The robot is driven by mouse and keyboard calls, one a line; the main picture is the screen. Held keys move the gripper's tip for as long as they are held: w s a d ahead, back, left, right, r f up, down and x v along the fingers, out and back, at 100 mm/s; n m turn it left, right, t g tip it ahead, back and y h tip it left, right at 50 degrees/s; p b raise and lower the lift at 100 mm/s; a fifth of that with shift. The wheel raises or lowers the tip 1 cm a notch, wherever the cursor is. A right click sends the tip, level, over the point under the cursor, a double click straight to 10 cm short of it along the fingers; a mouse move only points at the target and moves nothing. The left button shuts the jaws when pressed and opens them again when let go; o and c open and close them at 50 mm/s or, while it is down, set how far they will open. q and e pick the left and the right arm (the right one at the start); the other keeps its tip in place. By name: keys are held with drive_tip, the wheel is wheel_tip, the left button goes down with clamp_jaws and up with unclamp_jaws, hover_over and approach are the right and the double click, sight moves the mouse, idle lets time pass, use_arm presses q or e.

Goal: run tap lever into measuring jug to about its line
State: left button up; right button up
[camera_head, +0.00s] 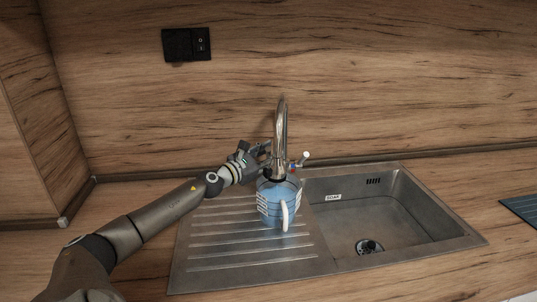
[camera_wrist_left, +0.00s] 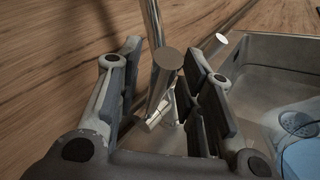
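The chrome tap (camera_head: 281,128) stands behind the sink, its spout end over the measuring jug. Its short lever (camera_head: 301,160) has a pale tip and sticks out to the right, by a red and blue mark. The clear bluish jug (camera_head: 273,203) stands upright on the drainer, its white handle towards me. I cannot make out its water level or a stream. My left gripper (camera_head: 262,152) is at the tap's left side. In the left wrist view the gripper (camera_wrist_left: 165,88) is open, with metal tap parts (camera_wrist_left: 168,62) between its fingers; contact is unclear. My right gripper is out of view.
The steel sink (camera_head: 415,247) has its basin and drain to the right of the jug. A small label (camera_head: 333,197) is on the basin's rim. A black socket (camera_head: 187,44) is on the wood splashback. A dark blue mat (camera_head: 521,207) lies at the far right.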

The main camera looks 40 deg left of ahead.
use_arm(q)
clamp_jaws()
idle(0.4)
drive_tip(key=p, duration=0.1)
drive_tip(key=r+p, duration=0.1)
drive_tip(key=p, duration=0.1)
drive_tip(key=shift+w+a+n+g, duration=0.2)
drive_tip(key=shift+a+n+g, duration=0.1)
drive_tip(key=shift+n, duration=0.1)
drive_tip(key=shift+w+a+f+p, duration=0.1)
drive_tip(key=shift+a+f+p, duration=0.05)
drive_tip(key=shift+p, duration=0.35)
